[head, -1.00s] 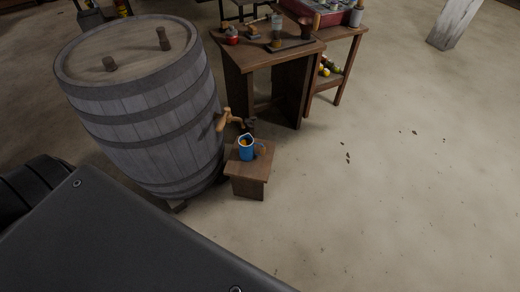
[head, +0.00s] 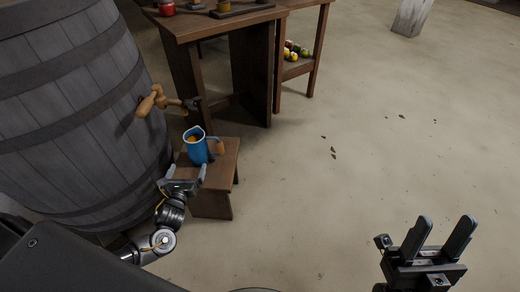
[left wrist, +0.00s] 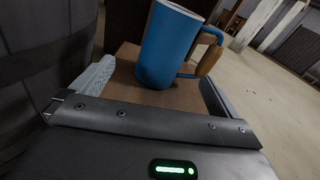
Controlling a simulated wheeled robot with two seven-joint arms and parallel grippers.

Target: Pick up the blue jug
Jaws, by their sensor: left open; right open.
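The blue jug (head: 197,148) stands upright on a small wooden stool (head: 230,160), below and to the right of the barrel's wooden tap. Its handle, with a tan grip, points right. My left gripper (head: 187,172) is open at the near side of the jug. In the left wrist view the jug (left wrist: 166,48) is ahead of the jaws, between the lines of the two spread fingers, with its handle (left wrist: 206,60) on the right. My right gripper (head: 448,240) is open and empty at the lower right, over bare floor.
A large grey barrel (head: 70,110) stands close on the left, its tap (head: 157,101) sticking out above the stool. A wooden table (head: 225,50) stands behind, with a shelf of fruit (head: 295,55) beside it. The floor on the right is clear.

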